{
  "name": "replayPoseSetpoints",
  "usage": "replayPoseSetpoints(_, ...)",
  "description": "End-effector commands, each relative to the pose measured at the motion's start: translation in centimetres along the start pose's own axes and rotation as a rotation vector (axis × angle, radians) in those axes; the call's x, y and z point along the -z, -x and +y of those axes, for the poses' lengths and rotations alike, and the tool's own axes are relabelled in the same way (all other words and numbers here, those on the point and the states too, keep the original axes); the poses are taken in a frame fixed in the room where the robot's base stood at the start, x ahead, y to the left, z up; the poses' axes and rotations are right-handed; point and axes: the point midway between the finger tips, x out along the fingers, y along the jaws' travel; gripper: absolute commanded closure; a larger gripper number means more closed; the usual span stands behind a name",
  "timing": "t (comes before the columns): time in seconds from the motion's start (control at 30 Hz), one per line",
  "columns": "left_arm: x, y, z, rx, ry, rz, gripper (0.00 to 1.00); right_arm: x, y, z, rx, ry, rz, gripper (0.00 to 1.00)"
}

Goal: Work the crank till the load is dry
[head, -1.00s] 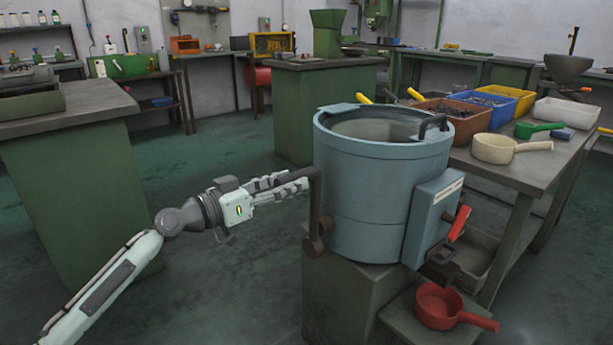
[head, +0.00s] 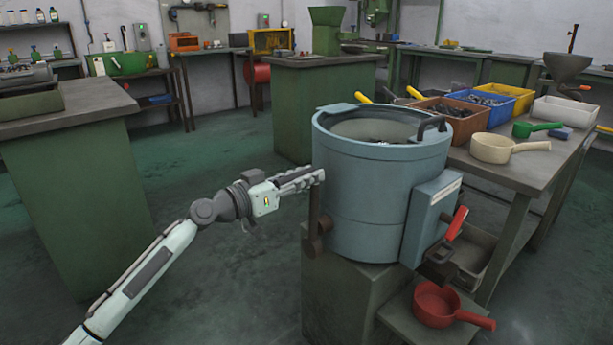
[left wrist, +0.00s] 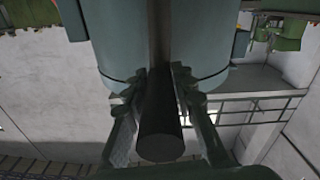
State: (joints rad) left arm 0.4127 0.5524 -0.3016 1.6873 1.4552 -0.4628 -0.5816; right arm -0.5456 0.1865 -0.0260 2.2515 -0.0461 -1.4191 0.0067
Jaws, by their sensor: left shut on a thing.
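The blue-grey drum (head: 365,195) stands upright on a green pedestal, open at the top, with some dark pieces (head: 376,140) visible inside. I cannot tell from here whether they are wet or dry. The dark brown crank (head: 314,212) is on the drum's left side, its arm pointing up. My left gripper (head: 318,177) is shut on the crank's grip, beside the drum wall. In the left wrist view the dark round grip (left wrist: 160,128) lies between the two fingers (left wrist: 160,105). In the head view the fingers mostly hide the grip. My right gripper is out of view.
A box with a red lever (head: 457,223) is on the drum's right front. A red pan (head: 437,304) sits below it on a low stand. The bench (head: 510,165) at right holds bins and scoops. Open floor lies left of the drum.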

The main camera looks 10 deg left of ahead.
Motion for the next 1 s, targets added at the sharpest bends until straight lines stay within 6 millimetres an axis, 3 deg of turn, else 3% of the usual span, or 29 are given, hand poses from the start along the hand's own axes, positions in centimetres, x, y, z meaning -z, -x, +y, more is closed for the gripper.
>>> replayPoseSetpoints(0.07,0.0,0.0,0.0,0.000,0.000,0.000,1.00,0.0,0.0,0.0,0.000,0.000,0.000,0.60)
replayPoseSetpoints(0.63,-0.4,0.1,0.9,-0.001,-0.061,-0.001,1.00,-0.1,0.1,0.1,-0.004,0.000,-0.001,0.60)
replayPoseSetpoints(1.0,-2.2,0.1,5.1,-0.004,-0.339,-0.001,1.00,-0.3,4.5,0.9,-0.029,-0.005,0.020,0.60)
